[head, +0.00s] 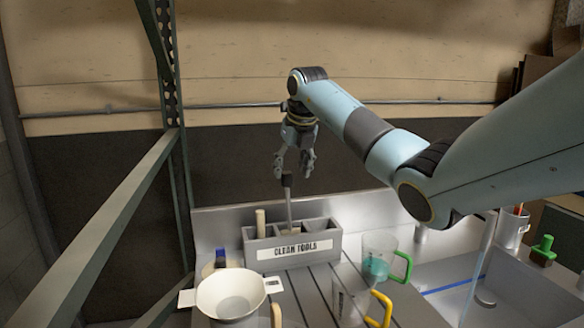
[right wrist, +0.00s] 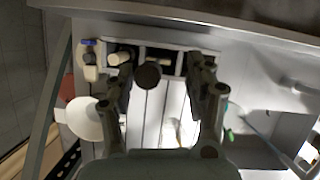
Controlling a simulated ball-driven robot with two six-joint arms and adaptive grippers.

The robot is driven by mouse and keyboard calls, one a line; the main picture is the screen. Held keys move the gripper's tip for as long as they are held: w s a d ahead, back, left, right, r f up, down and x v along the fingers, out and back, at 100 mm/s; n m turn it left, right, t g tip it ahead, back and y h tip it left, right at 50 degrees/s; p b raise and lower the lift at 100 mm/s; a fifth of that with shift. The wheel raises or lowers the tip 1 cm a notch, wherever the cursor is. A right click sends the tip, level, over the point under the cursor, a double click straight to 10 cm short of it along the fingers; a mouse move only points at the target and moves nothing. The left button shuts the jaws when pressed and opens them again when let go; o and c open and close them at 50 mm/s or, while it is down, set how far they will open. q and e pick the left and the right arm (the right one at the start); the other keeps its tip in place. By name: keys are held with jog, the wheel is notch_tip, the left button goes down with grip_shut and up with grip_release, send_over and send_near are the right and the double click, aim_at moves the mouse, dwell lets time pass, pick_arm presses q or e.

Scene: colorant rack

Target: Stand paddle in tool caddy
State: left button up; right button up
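The grey tool caddy (head: 318,251), labelled CLEAN TOOLS, sits on the slatted steel counter. The paddle (head: 288,196) stands nearly upright in it, with a dark handle end and a thin grey shaft; its lower end is hidden inside. My right gripper (head: 293,166) is open just above the handle end, fingers pointing down. In the right wrist view, the round dark handle end (right wrist: 148,75) shows between the spread fingers (right wrist: 160,115), nearer the left one, with nothing gripped. My left gripper is not in view.
A pale handle (head: 260,222) stands in the caddy's left part. A white bowl (head: 230,296), a green-handled jug (head: 378,256) and a yellow-handled jug (head: 352,303) stand in front. A sink (head: 490,290) lies right; a green rack post (head: 170,90) rises left.

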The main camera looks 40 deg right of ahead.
jog(key=v, duration=1.2)
dwell(0.4)
jog(key=shift+f, duration=0.1)
